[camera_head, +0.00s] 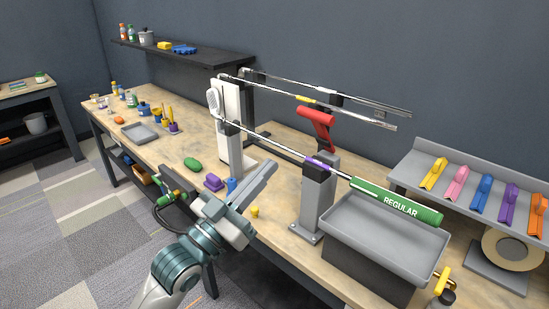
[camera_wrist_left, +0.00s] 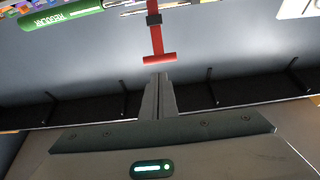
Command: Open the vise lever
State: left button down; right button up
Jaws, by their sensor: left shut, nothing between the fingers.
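The red vise lever (camera_head: 320,127) stands up from the top of the grey vise post (camera_head: 316,203), with its crossbar handle at the upper end. In the left wrist view the lever (camera_wrist_left: 157,40) appears with its crossbar just beyond my fingertips. My left gripper (camera_head: 268,172) is shut and empty, to the left of and below the lever in the head view, apart from it. Its fingers (camera_wrist_left: 159,84) are together in the wrist view. A club with a green "REGULAR" grip (camera_head: 397,202) passes through the vise at a purple piece (camera_head: 318,162). My right gripper is not in view.
A grey tray (camera_head: 334,218) sits under the green grip. A sloped rack (camera_head: 405,168) of coloured grips and a tape roll (camera_head: 510,249) are at right. Other clubs (camera_head: 375,106) lie across a holder behind the lever.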

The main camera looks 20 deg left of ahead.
pick_arm(q)
jog(key=p, duration=0.5)
send_near(312, 119)
jog(key=x, duration=0.5)
jog(key=shift+r, duration=0.1)
jog(key=shift+w+d+r+p, duration=0.15)
jog(key=shift+w+d+p, duration=0.1)
jog(key=shift+w+p, duration=0.3)
jog(key=shift+w, duration=0.1)
